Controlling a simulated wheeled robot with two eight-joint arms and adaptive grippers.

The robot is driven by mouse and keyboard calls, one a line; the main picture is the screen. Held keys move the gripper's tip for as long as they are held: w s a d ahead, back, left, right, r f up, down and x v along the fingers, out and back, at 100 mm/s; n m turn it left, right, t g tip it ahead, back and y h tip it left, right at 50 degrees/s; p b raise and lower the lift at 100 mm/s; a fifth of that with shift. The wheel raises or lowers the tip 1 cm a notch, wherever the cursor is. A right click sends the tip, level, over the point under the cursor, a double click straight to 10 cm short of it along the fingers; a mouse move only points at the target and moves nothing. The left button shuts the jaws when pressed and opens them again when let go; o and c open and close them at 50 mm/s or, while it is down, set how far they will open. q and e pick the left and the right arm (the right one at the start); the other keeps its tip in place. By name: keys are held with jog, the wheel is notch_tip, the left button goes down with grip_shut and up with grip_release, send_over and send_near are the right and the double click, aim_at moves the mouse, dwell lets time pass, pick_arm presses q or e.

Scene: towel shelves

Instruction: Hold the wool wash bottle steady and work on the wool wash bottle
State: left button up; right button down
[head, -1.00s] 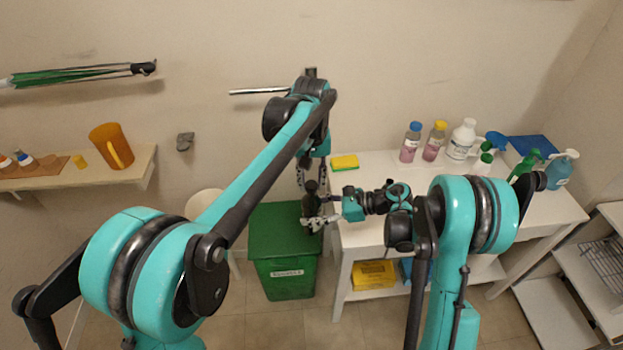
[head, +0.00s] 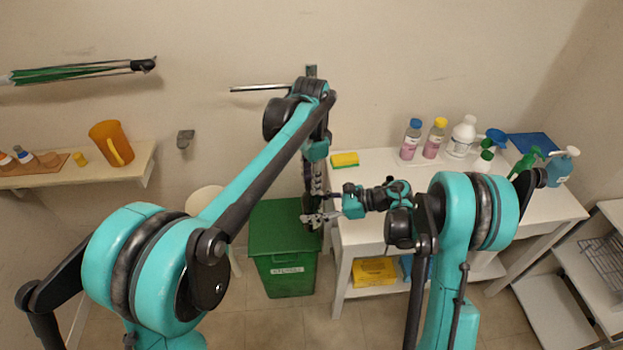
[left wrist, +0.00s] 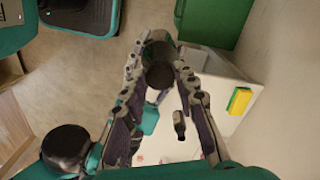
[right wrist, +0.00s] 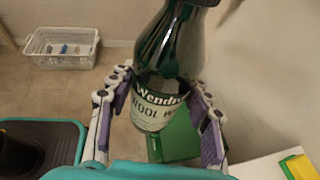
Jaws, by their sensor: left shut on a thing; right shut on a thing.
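The wool wash bottle (right wrist: 165,75) is dark green with a white label. In the right wrist view it stands slightly tilted between the fingers of my right gripper (right wrist: 160,105), which is shut on its labelled body. In the head view the right gripper (head: 312,218) holds it above the green bin, and the bottle shows only as a small dark shape. My left gripper (head: 313,192) reaches down from above, fingers around the bottle's upper end. In the left wrist view the left gripper (left wrist: 158,62) is shut on this dark end (left wrist: 159,75). I cannot make out a separate cap.
A green lidded bin (head: 285,240) stands below the grippers. The white table (head: 390,165) at right holds a yellow-green sponge (head: 344,160), several bottles and a blue tray (head: 530,146). A wall shelf (head: 130,172) at left carries an orange jug (head: 112,143). A white basket (right wrist: 62,47) stands on the floor.

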pick_arm(q)
jog(key=m, duration=0.7)
jog(key=shift+m, duration=0.3)
jog(key=m, duration=0.4)
jog(key=shift+m, duration=0.4)
jog(key=m, duration=0.7)
jog(key=shift+w, duration=0.1)
jog(key=m, duration=0.6)
jog(key=o, duration=0.7)
jog(key=shift+r, duration=2.2)
